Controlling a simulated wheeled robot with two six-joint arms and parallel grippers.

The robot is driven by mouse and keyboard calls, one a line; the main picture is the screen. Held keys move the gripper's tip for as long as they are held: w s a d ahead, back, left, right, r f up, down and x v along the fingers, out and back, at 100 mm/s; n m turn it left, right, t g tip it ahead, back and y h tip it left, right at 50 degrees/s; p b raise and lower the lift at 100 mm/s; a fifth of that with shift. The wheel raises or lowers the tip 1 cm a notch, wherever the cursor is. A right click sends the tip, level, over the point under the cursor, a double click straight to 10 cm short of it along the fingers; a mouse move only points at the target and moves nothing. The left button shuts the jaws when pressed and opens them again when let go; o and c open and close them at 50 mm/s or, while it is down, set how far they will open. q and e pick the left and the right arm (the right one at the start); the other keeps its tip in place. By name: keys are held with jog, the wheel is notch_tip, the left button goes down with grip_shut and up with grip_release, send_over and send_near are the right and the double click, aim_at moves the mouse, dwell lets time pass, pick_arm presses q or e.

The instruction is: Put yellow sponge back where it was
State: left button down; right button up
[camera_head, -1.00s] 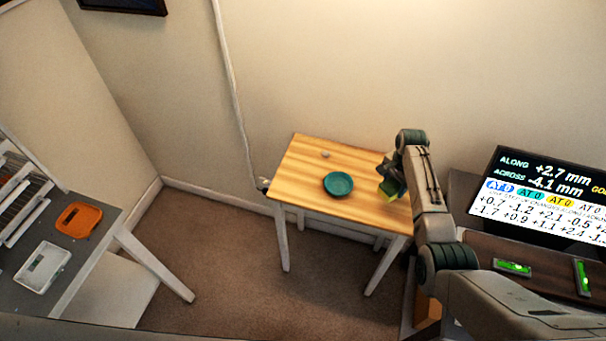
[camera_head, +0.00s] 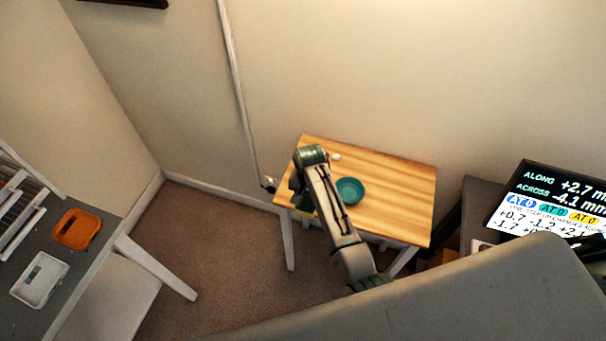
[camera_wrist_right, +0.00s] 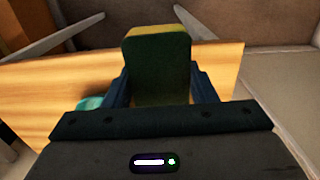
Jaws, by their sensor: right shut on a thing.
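The yellow sponge (camera_wrist_right: 160,62) is upright between the fingers of my right gripper (camera_wrist_right: 162,88) in the wrist view; its face towards the camera looks dark green and its top edge yellow. In the head view my right gripper (camera_head: 303,200) is over the left end of the small wooden table (camera_head: 400,195), left of the teal bowl (camera_head: 350,190). Only a small bit of the sponge (camera_head: 306,213) shows there below my arm. Whether it touches the table is hidden. My left gripper is not in view.
A small pale object (camera_head: 336,157) lies behind the bowl. The table's right half is clear. A screen (camera_head: 555,205) stands on a dark bench at right. At left a grey table holds an orange tray (camera_head: 77,229) and a white tray (camera_head: 40,280).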

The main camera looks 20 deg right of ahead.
jog(key=w+d, duration=0.1)
jog(key=w, duration=0.2)
jog(key=w+d, duration=0.1)
jog(key=w, duration=0.2)
jog(key=w+d+f, duration=0.1)
jog(key=w, duration=0.2)
jog(key=shift+w, duration=0.2)
jog(key=shift+w+f+b, duration=0.35)
jog(key=shift+b, duration=0.6)
jog(key=shift+w+d+r, duration=0.1)
jog(key=shift+w+r, duration=0.1)
jog(key=shift+w, duration=0.1)
jog(key=shift+w+d+f+b, duration=0.1)
jog(key=shift+w+b, duration=0.2)
jog(key=shift+b, duration=0.45)
notch_tip(320, 180, down, 3)
jog(key=b, duration=0.4)
jog(key=shift+w+f, duration=0.1)
jog(key=shift+f, duration=0.1)
jog(key=shift+r, duration=0.1)
jog(key=o, duration=1)
